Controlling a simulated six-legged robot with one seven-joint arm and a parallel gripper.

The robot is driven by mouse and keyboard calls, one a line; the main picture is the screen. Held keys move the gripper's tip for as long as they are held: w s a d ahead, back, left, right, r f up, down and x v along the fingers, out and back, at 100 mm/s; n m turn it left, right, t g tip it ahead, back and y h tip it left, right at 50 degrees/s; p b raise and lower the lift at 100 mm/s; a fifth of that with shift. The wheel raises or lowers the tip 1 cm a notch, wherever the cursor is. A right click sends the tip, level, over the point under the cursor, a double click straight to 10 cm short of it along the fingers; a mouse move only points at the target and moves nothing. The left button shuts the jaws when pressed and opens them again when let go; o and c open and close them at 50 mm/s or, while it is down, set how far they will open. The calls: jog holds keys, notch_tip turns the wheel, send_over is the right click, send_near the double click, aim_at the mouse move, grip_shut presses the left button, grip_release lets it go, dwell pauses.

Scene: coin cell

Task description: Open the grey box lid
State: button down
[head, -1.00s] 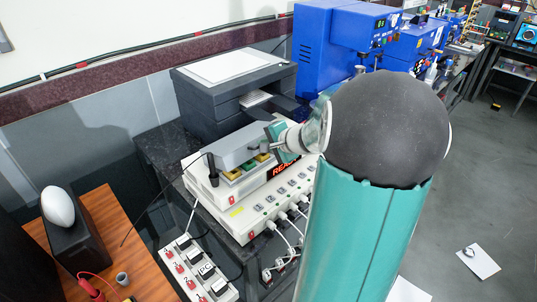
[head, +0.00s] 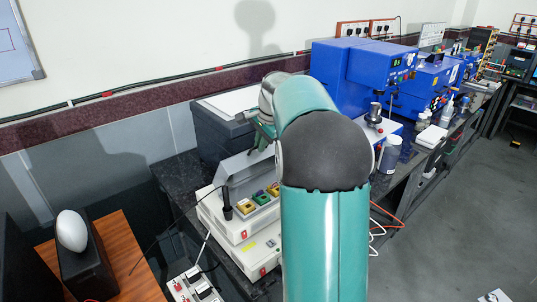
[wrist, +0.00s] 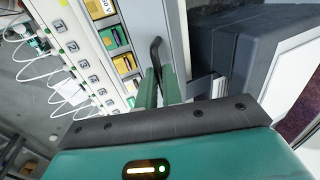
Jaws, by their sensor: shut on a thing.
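The grey box lid (head: 245,167) stands tilted up behind the row of coloured buttons (head: 262,196) on the white box (head: 238,225). In the wrist view, the lid (wrist: 142,25) is a smooth grey panel beside the yellow and green buttons (wrist: 115,40). A dark curved handle (wrist: 155,48) sticks out from it. My gripper (wrist: 160,76) is shut on this handle, with its green fingers on either side. In the head view, my gripper (head: 262,138) is at the lid's upper edge, partly hidden by my arm.
A dark printer-like machine (head: 215,128) stands close behind the lid. Blue machines (head: 340,75) stand to the right along the bench. A black cable (head: 172,226) runs left from the box. A wooden table (head: 122,255) with a white egg-shaped object (head: 72,230) is at left.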

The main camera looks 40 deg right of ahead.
jog(key=w+r, duration=0.1)
jog(key=w, duration=0.6)
jog(key=shift+w+a+r, duration=0.3)
jog(key=shift+r, duration=0.05)
jog(key=c, duration=1.6)
grip_release()
jog(key=shift+o, duration=0.2)
jog(key=shift+d, duration=0.1)
jog(key=v, duration=1.3)
jog(key=shift+r, duration=0.45)
jog(key=shift+s, duration=0.2)
